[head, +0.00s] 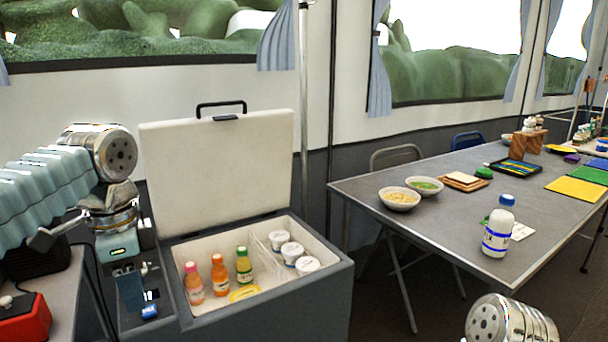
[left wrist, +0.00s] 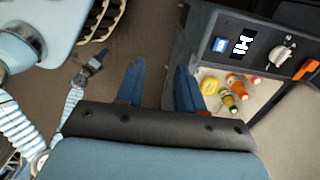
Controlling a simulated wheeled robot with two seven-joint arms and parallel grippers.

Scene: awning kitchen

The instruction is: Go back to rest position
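My left gripper (head: 132,287) points down at the left of the head view, beside the left side of the open cooler. In the left wrist view its two blue fingers (left wrist: 160,88) stand apart with only floor between them, so it is open and empty. At the bottom right of the head view, a metallic joint of my right arm (head: 512,322) shows. My right gripper is out of sight.
The grey cooler (head: 270,328) has its lid up and holds bottles, a yellow item and white cups. The table (head: 455,222) at the right bears bowls, a white bottle (head: 499,228) and mats. A red box (head: 24,318) sits at the lower left.

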